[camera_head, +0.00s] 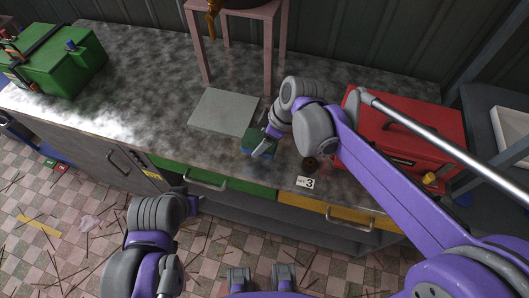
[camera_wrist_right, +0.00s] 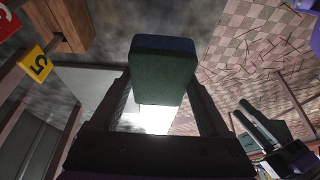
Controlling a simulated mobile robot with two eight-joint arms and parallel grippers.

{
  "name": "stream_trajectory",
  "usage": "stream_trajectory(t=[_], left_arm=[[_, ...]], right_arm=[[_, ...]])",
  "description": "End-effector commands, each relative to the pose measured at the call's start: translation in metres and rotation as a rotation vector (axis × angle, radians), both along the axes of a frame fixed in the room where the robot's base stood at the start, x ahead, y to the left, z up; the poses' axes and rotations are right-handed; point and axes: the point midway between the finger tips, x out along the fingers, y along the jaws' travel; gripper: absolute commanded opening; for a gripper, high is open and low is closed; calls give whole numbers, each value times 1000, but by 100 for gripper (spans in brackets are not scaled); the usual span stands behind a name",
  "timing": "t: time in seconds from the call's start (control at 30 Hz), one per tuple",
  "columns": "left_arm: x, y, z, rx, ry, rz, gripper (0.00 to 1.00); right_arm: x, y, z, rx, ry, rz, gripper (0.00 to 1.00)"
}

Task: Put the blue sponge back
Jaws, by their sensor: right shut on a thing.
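The blue sponge (camera_head: 259,138) has a dark blue top and a green body in the head view. My right gripper (camera_head: 266,146) is shut on it, over the grey counter near its front edge. In the right wrist view the sponge (camera_wrist_right: 162,70) sits upright between the two fingers (camera_wrist_right: 160,112), clear of the palm. I cannot tell whether it touches the counter. My left arm (camera_head: 160,220) hangs low in front of the cabinet, and its fingers do not show clearly.
A pale grey plate (camera_head: 224,112) lies just left of the sponge. A red toolbox (camera_head: 405,133) stands right, a green toolbox (camera_head: 68,68) far left, and a pink stool (camera_head: 238,14) behind. A number 3 card (camera_head: 308,183) lies at the front edge. The left-middle counter (camera_head: 140,75) is clear.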

Motion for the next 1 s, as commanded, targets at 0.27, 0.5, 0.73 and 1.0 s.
stream_trajectory(t=[0.27, 0.5, 0.73, 1.0], left_arm=[[-1, 0, -4, 0, 2, 0, 50], [-2, 0, -7, 0, 4, 0, 50], [-2, 0, -7, 0, 4, 0, 50], [-3, 0, -9, 0, 5, 0, 50]], right_arm=[[0, 0, -33, 0, 0, -1, 27], [0, 0, -58, 0, -1, -1, 27], [0, 0, -57, 0, -1, -1, 27], [0, 0, -60, 0, -1, -1, 100]])
